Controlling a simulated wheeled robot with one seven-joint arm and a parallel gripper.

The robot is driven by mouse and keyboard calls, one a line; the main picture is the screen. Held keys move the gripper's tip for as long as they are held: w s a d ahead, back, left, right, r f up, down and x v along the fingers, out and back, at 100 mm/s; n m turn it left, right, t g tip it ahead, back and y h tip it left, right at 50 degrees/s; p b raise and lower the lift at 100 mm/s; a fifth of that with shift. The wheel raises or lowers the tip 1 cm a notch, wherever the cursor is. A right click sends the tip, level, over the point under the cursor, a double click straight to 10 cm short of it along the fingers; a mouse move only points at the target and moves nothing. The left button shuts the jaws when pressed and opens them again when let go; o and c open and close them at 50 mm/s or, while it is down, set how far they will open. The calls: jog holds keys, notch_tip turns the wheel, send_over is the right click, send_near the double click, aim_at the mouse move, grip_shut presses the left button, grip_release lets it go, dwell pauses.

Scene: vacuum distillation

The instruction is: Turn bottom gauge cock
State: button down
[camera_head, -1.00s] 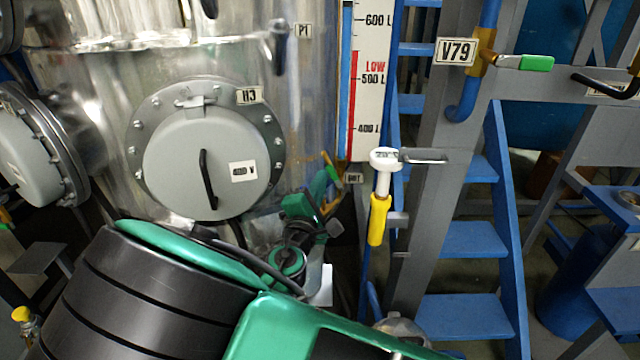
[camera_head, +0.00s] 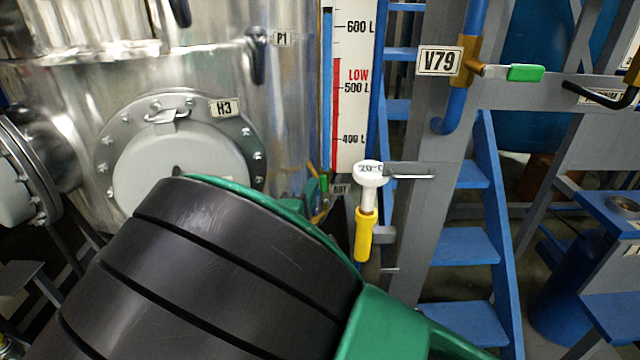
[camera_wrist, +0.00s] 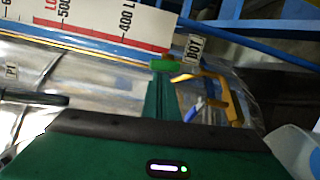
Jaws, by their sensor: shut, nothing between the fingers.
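The bottom gauge cock has a small green handle (camera_wrist: 163,65) just below the gauge scale, beside the BOT tag (camera_wrist: 195,47) in the wrist view. In the head view the cock (camera_head: 324,184) shows small at the foot of the gauge, partly hidden by my arm. My gripper (camera_wrist: 159,82) is shut and empty, with its green fingers pointing up at the handle in the wrist view. The fingertips are right at the handle's near side; I cannot tell whether they touch it. In the head view my arm hides most of the gripper.
A brass bracket-like pipe (camera_wrist: 222,92) lies right of the fingers. The shiny tank with hatch H3 (camera_head: 180,160) stands behind. A white-headed thermometer with a yellow sleeve (camera_head: 364,230) stands close right of the gauge. Blue stairs (camera_head: 465,245) are farther right.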

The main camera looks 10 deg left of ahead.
jog(key=s+a, duration=0.5)
jog(key=s, duration=0.5)
jog(key=shift+s+f, duration=0.15)
jog(key=shift+f, duration=0.3)
